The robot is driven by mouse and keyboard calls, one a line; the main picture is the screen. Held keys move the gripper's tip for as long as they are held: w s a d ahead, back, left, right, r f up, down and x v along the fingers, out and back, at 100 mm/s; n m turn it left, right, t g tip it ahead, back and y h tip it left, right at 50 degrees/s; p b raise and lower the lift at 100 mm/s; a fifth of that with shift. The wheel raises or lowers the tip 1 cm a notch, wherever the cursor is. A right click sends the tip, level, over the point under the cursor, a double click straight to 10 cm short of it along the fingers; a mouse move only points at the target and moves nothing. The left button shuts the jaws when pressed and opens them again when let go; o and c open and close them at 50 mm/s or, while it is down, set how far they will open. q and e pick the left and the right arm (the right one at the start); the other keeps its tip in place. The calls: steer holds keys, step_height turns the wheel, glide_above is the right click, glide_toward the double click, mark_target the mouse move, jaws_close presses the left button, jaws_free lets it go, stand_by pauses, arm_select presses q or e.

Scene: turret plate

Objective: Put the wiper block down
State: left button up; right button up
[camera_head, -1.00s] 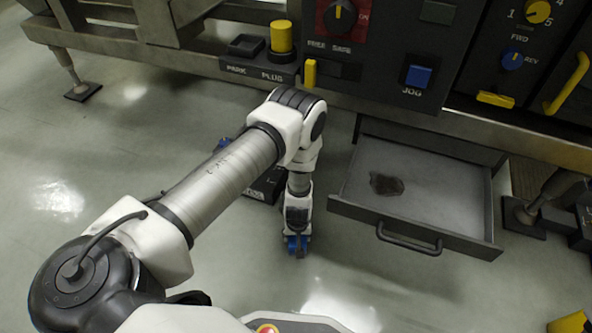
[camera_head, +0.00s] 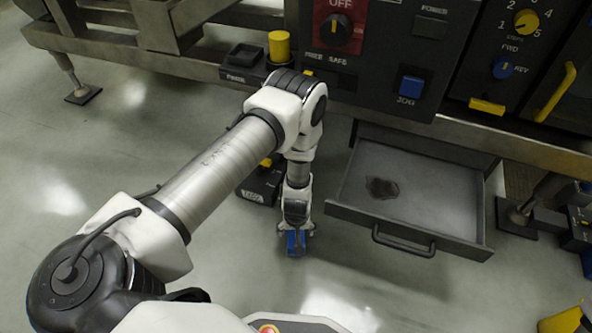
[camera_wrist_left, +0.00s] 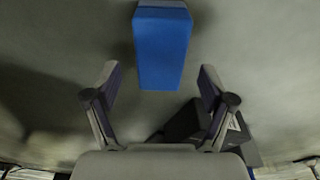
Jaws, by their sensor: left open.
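The wiper block is a blue block (camera_head: 296,243) low in the middle of the head view, at the lower end of my left arm. It also shows in the left wrist view (camera_wrist_left: 162,48), upright in the picture against the grey floor. My left gripper (camera_head: 295,231) points down over it. In the left wrist view the fingers (camera_wrist_left: 159,74) are spread wide, one on each side of the block's near end, with a gap on both sides. I cannot tell exactly how high the fingertips are above the floor. My right gripper is not in view.
A dark box (camera_head: 262,184) with a yellow part stands on the floor just left of my left forearm. An open grey drawer (camera_head: 425,212) with a dark patch inside is to the right. The control panel (camera_head: 390,50) is behind. Floor at the front is clear.

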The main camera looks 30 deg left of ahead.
arm_select(q)
steer(key=r, duration=0.2)
steer(key=r+p, duration=0.1)
steer(key=r, duration=0.1)
steer(key=r+p, duration=0.1)
steer(key=r, duration=0.1)
steer(key=shift+s+d, duration=0.25)
steer(key=shift+s, duration=0.05)
steer(key=s+d+r+m, duration=0.1)
steer(key=s+r+m, duration=0.1)
steer(key=s, duration=0.4)
steer(key=s+d+r+m, duration=0.1)
steer(key=s+r+m, duration=0.1)
steer(key=s, duration=0.5)
steer(key=s+d+r+m+g, duration=0.1)
steer(key=s+r+m, duration=0.1)
steer(key=s+r, duration=0.2)
steer(key=s, duration=0.3)
steer(key=shift+d+r+m+h, duration=0.15)
steer(key=shift+r+m+h, duration=0.1)
steer(key=shift+m+h, duration=0.15)
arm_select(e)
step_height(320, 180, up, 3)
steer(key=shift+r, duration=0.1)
